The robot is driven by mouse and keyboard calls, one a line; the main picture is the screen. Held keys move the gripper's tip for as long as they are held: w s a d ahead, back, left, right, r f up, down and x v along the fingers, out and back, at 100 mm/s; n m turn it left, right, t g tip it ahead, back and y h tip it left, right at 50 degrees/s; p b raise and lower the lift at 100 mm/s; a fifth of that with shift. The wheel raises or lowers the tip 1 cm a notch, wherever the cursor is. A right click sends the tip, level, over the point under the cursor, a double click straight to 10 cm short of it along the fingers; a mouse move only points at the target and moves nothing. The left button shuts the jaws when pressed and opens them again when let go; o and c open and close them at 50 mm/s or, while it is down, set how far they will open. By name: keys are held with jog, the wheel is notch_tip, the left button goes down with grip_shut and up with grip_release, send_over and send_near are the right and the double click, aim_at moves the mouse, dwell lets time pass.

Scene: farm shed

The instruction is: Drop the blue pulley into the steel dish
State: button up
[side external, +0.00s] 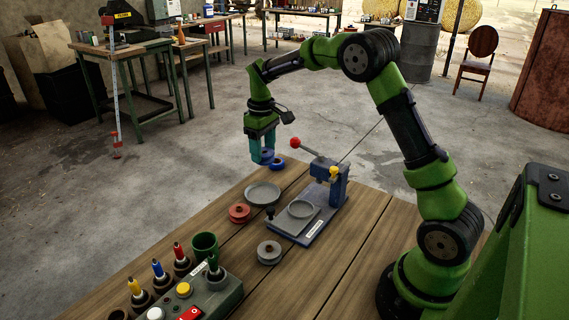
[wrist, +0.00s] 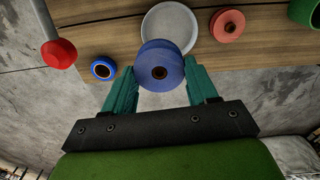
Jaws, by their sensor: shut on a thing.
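My gripper (side external: 263,158) is shut on a blue pulley (wrist: 158,52) and holds it above the far edge of the wooden bench. In the side external view the pulley (side external: 267,155) shows partly between the teal fingers. The steel dish (side external: 262,193) is a shallow, empty grey plate on the bench, nearer the camera than my gripper. In the wrist view the dish (wrist: 168,22) lies just beyond the held pulley, which covers part of its rim.
A smaller blue ring-shaped piece (side external: 278,164) lies near the bench edge. A red pulley (side external: 239,213) and grey pulley (side external: 269,252) lie nearby. A blue press with a red-knobbed lever (side external: 295,143) stands right of the dish. A green cup (side external: 205,246) and button box stand nearer the camera.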

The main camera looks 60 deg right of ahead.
jog(key=shift+f, duration=2.8)
jog(key=shift+s, duration=0.1)
jog(key=o, duration=1.3)
notch_tip(320, 180, up, 17)
jog(key=shift+f, duration=0.1)
